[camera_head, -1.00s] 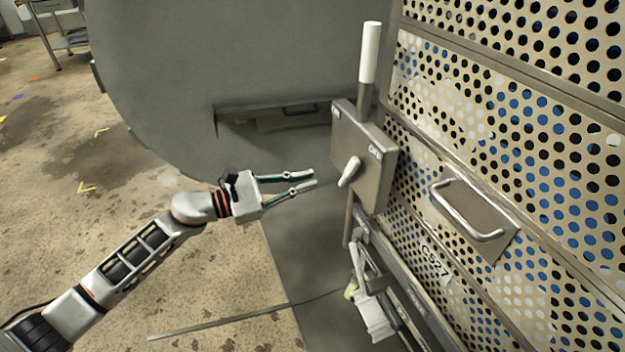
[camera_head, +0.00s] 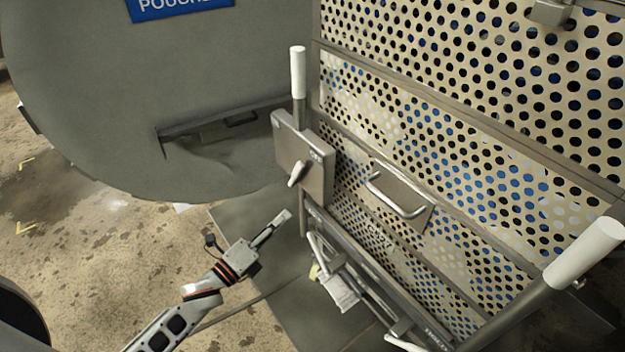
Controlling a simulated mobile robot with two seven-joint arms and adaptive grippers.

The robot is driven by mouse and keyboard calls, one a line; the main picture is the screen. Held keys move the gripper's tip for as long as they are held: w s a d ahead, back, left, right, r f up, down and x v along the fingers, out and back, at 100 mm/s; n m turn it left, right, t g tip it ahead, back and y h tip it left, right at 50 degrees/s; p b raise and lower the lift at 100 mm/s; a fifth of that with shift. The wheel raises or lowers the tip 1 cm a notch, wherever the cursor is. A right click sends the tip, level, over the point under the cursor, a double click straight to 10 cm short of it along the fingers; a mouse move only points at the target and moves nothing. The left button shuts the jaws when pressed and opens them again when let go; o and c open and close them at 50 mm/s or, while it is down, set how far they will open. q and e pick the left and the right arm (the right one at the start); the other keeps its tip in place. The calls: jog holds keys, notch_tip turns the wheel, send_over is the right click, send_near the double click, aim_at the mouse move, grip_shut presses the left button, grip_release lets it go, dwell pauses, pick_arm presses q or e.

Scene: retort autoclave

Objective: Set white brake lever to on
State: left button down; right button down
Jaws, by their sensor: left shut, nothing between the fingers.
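The small white brake lever (camera_head: 297,174) sits on the front of a grey metal box (camera_head: 318,180) on the cart's near left corner. Its free end points down and slightly left. A small label at the box's upper right appears to read ON; another mark at the upper left is too small to read. My left gripper (camera_head: 284,217) is shut and empty, below and slightly left of the lever, apart from it. Its fingers point up and right towards the box's lower edge. My right gripper is not in view.
A perforated beige cart (camera_head: 450,130) fills the right side, with a metal handle (camera_head: 400,195) and white-gripped posts at left (camera_head: 298,72) and right (camera_head: 585,252). A large grey round door (camera_head: 170,90) stands behind. Open floor (camera_head: 90,250) lies at left.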

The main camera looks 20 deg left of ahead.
aim_at(296, 175)
pick_arm(q)
jog(key=w+d+r, duration=0.1)
jog(key=w+r, duration=0.1)
jog(key=w, duration=0.8)
jog(key=shift+w+r, duration=0.35)
jog(key=shift+r, duration=0.05)
jog(key=shift+d, duration=0.1)
jog(key=shift+r+p, duration=0.1)
jog(key=shift+p, duration=0.25)
